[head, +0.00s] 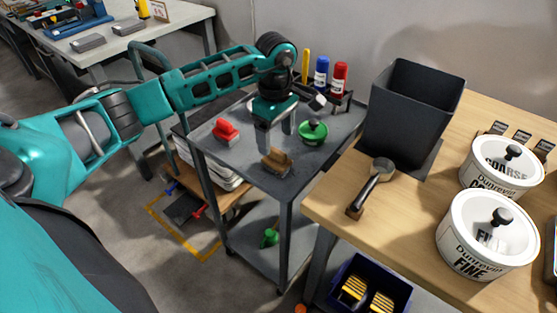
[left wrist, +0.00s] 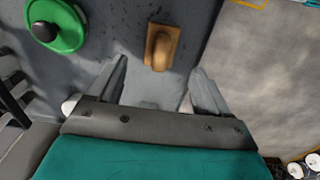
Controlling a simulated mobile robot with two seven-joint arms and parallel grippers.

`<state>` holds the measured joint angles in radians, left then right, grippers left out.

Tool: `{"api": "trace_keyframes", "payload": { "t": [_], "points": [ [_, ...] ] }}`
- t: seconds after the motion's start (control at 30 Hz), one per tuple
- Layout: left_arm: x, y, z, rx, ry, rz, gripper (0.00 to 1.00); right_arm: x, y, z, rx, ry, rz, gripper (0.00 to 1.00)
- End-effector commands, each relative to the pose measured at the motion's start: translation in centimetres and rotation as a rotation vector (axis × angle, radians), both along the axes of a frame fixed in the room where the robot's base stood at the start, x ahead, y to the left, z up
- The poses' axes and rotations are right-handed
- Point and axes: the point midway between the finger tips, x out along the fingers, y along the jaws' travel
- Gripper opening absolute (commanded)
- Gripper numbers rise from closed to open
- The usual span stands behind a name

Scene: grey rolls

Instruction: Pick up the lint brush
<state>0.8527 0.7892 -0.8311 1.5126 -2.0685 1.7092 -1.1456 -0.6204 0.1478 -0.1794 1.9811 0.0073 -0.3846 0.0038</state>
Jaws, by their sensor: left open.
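The brown block with a raised wooden grip (head: 276,162), which looks like the lint brush, lies on the top shelf of the grey cart (head: 318,172), near its front edge. In the left wrist view the tan brush (left wrist: 162,46) lies just beyond the fingertips, roughly centred between them. My left gripper (head: 275,138) points down over the cart, behind the brush in the head view. Its fingers (left wrist: 158,70) are apart with nothing between them. My right gripper is in neither view.
A red block with a handle (head: 226,131) lies left of the gripper; a green disc with a black knob (head: 313,132) lies right. Blue and red bottles (head: 321,74) stand behind. A wooden table (head: 415,205) with a dark bin (head: 410,110) and white tubs (head: 486,232) adjoins the right.

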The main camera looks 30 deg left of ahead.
Motion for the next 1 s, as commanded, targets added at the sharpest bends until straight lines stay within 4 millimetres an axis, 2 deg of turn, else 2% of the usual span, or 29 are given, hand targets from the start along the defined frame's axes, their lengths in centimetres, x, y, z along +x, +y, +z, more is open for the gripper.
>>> {"api": "trace_keyframes", "payload": {
  "t": [0.1, 0.37, 0.67, 0.9, 1.0],
  "points": [
    [0.0, -0.1, -1.8, -0.003, 0.001, 0.000, 0.79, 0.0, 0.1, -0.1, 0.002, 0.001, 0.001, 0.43],
    [-0.1, -0.2, -3.4, -0.003, 0.000, 0.000, 0.79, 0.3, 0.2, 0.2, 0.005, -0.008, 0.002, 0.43],
    [-0.2, -0.4, -7.6, -0.003, 0.000, 0.001, 0.79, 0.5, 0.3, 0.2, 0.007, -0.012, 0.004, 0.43],
    [-0.2, -0.3, -7.8, -0.002, -0.002, 0.000, 0.79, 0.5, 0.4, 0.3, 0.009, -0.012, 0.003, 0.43],
    [-0.2, -0.3, -7.8, -0.002, -0.002, 0.000, 0.70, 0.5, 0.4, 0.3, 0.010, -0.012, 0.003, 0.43]
  ]
}}
